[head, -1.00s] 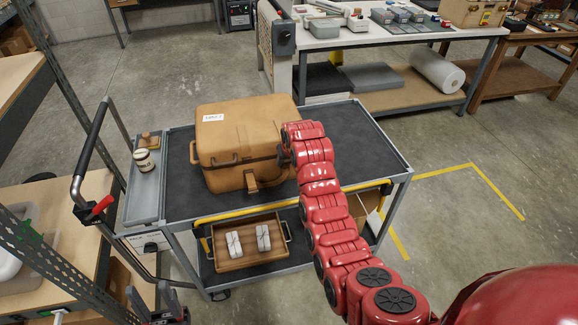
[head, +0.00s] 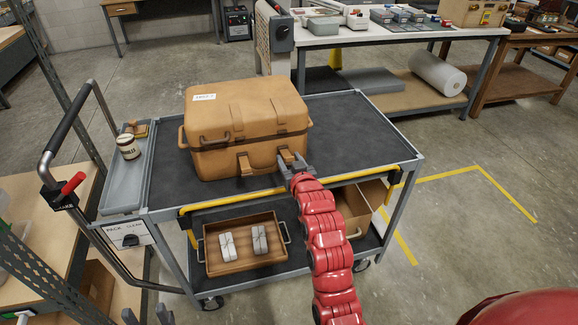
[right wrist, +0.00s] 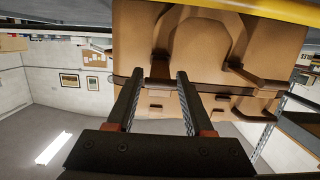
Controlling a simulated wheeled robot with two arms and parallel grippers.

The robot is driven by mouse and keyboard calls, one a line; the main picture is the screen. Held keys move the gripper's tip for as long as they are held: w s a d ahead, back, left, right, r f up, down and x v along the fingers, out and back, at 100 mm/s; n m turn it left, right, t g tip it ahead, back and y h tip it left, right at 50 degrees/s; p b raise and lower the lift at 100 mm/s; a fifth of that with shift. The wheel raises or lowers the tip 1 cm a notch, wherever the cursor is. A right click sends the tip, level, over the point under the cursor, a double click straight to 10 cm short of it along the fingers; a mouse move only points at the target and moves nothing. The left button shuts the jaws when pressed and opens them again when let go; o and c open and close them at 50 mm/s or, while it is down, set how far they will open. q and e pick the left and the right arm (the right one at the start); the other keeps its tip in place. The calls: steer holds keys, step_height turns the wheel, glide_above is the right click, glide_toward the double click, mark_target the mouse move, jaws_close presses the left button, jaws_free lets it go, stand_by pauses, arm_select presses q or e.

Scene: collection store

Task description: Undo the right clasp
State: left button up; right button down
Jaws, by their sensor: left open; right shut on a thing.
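The tan case (head: 250,105) sits with its lid down on the cart's dark top. Its right clasp (head: 285,156) is on the front at the seam, and my right gripper (head: 291,165) is shut on it. In the right wrist view, which is upside down, this clasp (right wrist: 161,70) shows between my two fingertips (right wrist: 158,80). The left clasp (head: 244,164) is apart from my gripper; in the right wrist view it (right wrist: 252,78) stands out from the case front. My left gripper (head: 147,316) is open and empty at the bottom left edge, only its fingertips showing.
The cart's top (head: 365,140) is clear right of the case. A yellow bar (head: 230,200) runs along its front edge. Below are a wooden tray (head: 240,268) with wrapped bundles and a cardboard box (head: 350,215).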

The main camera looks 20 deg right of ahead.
steer(key=shift+s+f+t+b, duration=0.1)
steer(key=shift+f+t+b, duration=0.3)
steer(key=shift+t+b, duration=0.45)
steer(key=c, duration=0.6)
jaws_free()
steer(key=shift+o, duration=0.9)
steer(key=shift+a, duration=0.1)
